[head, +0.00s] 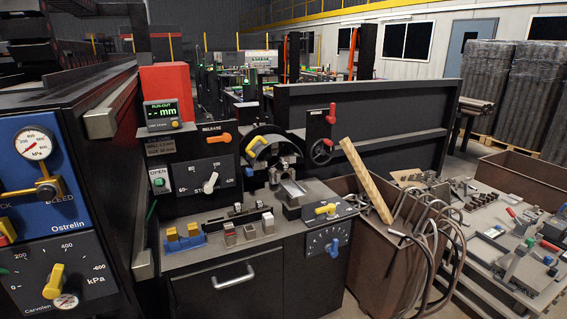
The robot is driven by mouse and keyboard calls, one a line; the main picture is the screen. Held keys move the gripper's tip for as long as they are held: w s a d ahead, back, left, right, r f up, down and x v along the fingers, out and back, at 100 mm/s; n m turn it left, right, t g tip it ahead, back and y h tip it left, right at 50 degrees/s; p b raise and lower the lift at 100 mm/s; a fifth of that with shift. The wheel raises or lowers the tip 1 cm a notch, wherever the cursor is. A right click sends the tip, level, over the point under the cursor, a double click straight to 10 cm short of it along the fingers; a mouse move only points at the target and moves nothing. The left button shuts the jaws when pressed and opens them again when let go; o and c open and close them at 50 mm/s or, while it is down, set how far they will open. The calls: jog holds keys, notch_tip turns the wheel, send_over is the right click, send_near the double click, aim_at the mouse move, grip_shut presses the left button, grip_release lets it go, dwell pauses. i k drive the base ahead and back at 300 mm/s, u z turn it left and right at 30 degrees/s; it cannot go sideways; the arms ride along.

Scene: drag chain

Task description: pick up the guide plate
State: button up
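I cannot tell for sure which thing is the guide plate. Several small parts stand on the grey bench top (205,262) in the head view. A blue holder (186,245) with two yellow-topped blocks is at the left. Small grey blocks (230,238) with red or white tops stand to its right, one of them a pale-topped block (268,222). A dark rail-like piece (238,212) lies behind them. A metal fixture (292,190) sits at the right, below a round dark wheel. My gripper is not in view.
A control panel (190,178) with a lever and knob rises behind the bench. A brown bin (372,245) with a leaning wooden bar (366,180) and looped cables (428,240) stands to the right. A cluttered table (490,255) is farther right. The bench's front strip is clear.

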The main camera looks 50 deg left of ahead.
aim_at(285, 165)
jog(key=u, duration=0.35)
jog(key=i, duration=1.65)
jog(key=u, duration=1.15)
jog(key=i, duration=0.95)
jog(key=u, duration=1.6)
jog(key=i, duration=0.6)
jog(key=u, duration=0.4)
